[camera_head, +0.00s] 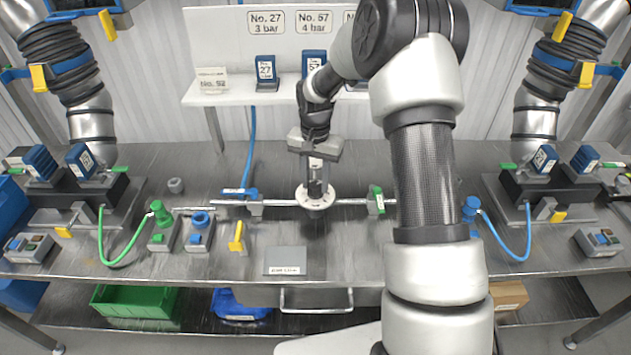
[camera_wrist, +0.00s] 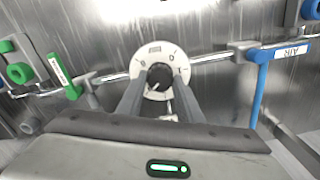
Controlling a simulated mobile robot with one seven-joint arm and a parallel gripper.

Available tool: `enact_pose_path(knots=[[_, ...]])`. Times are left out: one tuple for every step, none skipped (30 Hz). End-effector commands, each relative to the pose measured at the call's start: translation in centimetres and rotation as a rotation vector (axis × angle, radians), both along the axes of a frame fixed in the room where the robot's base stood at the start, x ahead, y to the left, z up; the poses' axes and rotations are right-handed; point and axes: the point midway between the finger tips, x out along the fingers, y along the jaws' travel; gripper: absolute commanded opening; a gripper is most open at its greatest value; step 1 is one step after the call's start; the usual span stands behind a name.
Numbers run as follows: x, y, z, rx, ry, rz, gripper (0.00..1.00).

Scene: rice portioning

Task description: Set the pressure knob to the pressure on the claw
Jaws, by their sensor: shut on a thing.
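The pressure knob (camera_wrist: 158,77) is black with a light pointer mark and sits on a round white dial (camera_wrist: 146,56) with printed marks. In the wrist view the pointer aims toward the lower left, but the numbers are too small to read. My gripper (camera_wrist: 157,90) is shut on the knob, one finger on each side. In the head view my gripper (camera_head: 317,180) points down over the white dial plate (camera_head: 316,205) on the metal rail. Blue claw blocks stand on the shelf: one is labelled 27 (camera_head: 266,72), and another (camera_head: 313,62) shows a partly legible number.
Signs on the back shelf read "No. 27 3 bar" (camera_head: 266,22) and "No. 67 4 bar" (camera_head: 314,22); a third is mostly hidden behind my arm. A card (camera_head: 212,81) reads No. 92. A blue AIR valve lever (camera_wrist: 258,85) and a green one (camera_wrist: 65,75) flank the dial.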

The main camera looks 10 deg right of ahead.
Motion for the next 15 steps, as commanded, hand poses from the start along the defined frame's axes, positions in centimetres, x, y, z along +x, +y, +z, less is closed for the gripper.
enact_pose_path(knots=[[0.03, -0.01, -0.06, -0.001, -0.001, 0.037, 0.11], [0.03, -0.01, -0.06, 0.000, -0.001, 0.064, 0.11], [0.03, -0.02, -0.06, 0.000, -0.001, 0.100, 0.11], [0.03, -0.02, -0.06, -0.001, 0.000, 0.128, 0.11], [0.03, -0.02, -0.06, 0.000, -0.001, 0.157, 0.11], [0.03, -0.03, -0.05, 0.000, -0.001, 0.195, 0.11], [0.04, -0.03, -0.04, 0.000, -0.001, 0.224, 0.11], [0.04, -0.03, -0.03, 0.000, -0.001, 0.252, 0.11], [0.05, -0.02, -0.02, 0.000, -0.001, 0.291, 0.11], [0.05, -0.02, -0.01, 0.000, -0.001, 0.319, 0.11], [0.06, -0.01, 0.00, -0.001, -0.002, 0.347, 0.11], [0.06, -0.01, 0.01, -0.001, -0.002, 0.386, 0.11], [0.07, -0.01, 0.02, -0.001, -0.002, 0.414, 0.11], [0.07, -0.01, 0.03, -0.001, -0.002, 0.442, 0.11], [0.08, -0.01, 0.04, -0.001, -0.002, 0.480, 0.11]])
